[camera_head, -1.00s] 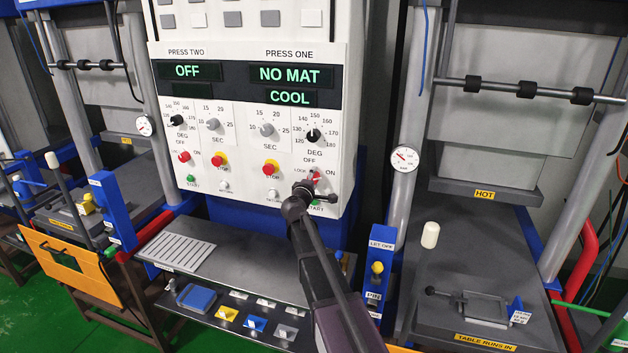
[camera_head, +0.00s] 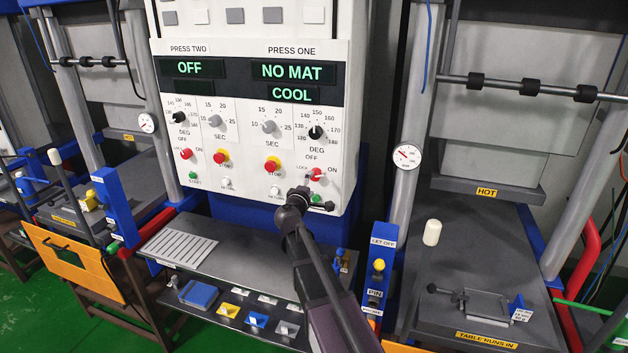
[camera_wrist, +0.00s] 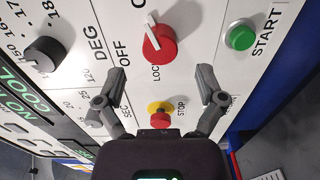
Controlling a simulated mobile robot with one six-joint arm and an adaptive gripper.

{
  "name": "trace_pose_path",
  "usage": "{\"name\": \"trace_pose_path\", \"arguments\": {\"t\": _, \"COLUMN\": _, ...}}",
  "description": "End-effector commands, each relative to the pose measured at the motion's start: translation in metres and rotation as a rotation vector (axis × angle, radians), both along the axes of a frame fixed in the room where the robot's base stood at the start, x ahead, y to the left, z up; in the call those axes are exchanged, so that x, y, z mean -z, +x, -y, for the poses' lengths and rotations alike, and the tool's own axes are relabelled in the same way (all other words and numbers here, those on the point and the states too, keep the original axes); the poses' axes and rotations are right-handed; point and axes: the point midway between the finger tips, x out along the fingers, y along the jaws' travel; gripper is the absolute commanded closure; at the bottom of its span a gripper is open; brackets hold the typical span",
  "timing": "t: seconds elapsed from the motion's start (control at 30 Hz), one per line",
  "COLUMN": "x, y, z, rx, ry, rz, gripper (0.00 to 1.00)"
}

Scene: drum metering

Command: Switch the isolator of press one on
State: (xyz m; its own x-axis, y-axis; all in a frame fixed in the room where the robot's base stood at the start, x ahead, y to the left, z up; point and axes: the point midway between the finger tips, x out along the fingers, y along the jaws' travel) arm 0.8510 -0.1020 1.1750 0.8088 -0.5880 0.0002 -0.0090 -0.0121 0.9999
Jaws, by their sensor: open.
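The isolator of press one is a red round knob (camera_head: 316,174) at the lower right of the control panel, with LOCK, OFF and ON around it. In the wrist view the knob (camera_wrist: 160,45) lies ahead of my fingers, and its white pointer points up, towards the partly cut-off ON lettering. My gripper (camera_wrist: 162,76) is open and empty, its two fingers spread wide and apart from the knob. In the head view my gripper (camera_head: 311,199) is just below the knob, partly hiding the green START button beneath it.
The red STOP button (camera_head: 273,164) on its yellow base is left of the isolator. The green START button (camera_wrist: 240,38) is beside the knob in the wrist view. The panel display (camera_head: 292,72) reads NO MAT and COOL. A grey shelf (camera_head: 265,243) lies below the panel.

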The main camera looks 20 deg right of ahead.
Motion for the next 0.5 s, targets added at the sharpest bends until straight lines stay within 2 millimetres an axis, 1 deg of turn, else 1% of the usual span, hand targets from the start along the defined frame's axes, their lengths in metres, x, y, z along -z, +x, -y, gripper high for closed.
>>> {"name": "trace_pose_path", "arguments": {"t": 0.03, "x": 0.000, "y": -0.011, "z": -0.006, "rx": -0.002, "ry": 0.000, "rz": 0.000, "gripper": 0.11}}
{"name": "trace_pose_path", "arguments": {"t": 0.2, "x": 0.000, "y": -0.032, "z": -0.021, "rx": -0.002, "ry": 0.000, "rz": 0.000, "gripper": 0.11}}
{"name": "trace_pose_path", "arguments": {"t": 0.4, "x": 0.000, "y": -0.047, "z": -0.033, "rx": 0.000, "ry": 0.000, "rz": 0.000, "gripper": 0.11}}
{"name": "trace_pose_path", "arguments": {"t": 0.5, "x": 0.000, "y": -0.050, "z": -0.036, "rx": 0.000, "ry": 0.000, "rz": 0.000, "gripper": 0.11}}
